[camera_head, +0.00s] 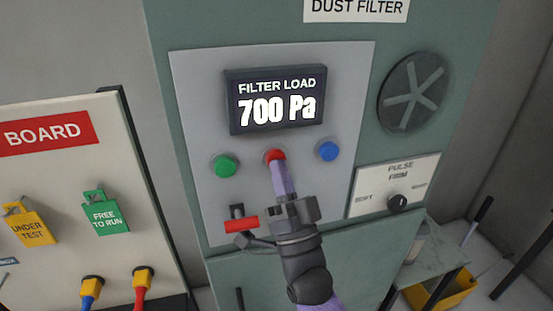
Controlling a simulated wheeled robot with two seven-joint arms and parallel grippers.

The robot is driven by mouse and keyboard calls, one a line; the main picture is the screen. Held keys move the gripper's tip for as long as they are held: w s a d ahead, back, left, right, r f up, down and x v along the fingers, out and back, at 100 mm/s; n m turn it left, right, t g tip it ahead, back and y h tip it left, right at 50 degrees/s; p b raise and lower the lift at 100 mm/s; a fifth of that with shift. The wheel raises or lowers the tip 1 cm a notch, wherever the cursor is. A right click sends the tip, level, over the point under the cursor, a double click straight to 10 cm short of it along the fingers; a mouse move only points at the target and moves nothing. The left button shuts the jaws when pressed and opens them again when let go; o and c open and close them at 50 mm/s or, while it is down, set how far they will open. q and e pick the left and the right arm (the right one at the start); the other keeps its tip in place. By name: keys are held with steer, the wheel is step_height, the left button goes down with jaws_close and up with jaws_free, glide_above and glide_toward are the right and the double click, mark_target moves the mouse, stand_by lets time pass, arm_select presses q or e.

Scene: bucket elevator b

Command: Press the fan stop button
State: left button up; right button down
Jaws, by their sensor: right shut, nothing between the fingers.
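A red button (274,155) sits between a green button (225,166) and a blue button (328,151) on the light grey panel (195,100) of the dust filter cabinet. No label on the buttons is readable. My right gripper (279,170) is shut and empty, with its purple fingers pointing up at the red button. The fingertips overlap the button's lower edge in the picture; I cannot tell whether they touch it. My left gripper is not in view.
A display (276,101) reads "FILTER LOAD 700 Pa". A red-handled switch (241,224) is left of my right gripper. A round fan (412,92) and a pulse knob (397,203) are to the right. A tag board (55,180) stands at left.

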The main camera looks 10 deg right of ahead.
steer(key=shift+w, duration=0.15)
steer(key=shift+s+p, duration=0.5)
steer(key=shift+s, duration=0.6)
steer(key=s+p, duration=0.2)
steer(key=s, duration=0.4)
steer(key=shift+d, duration=0.1)
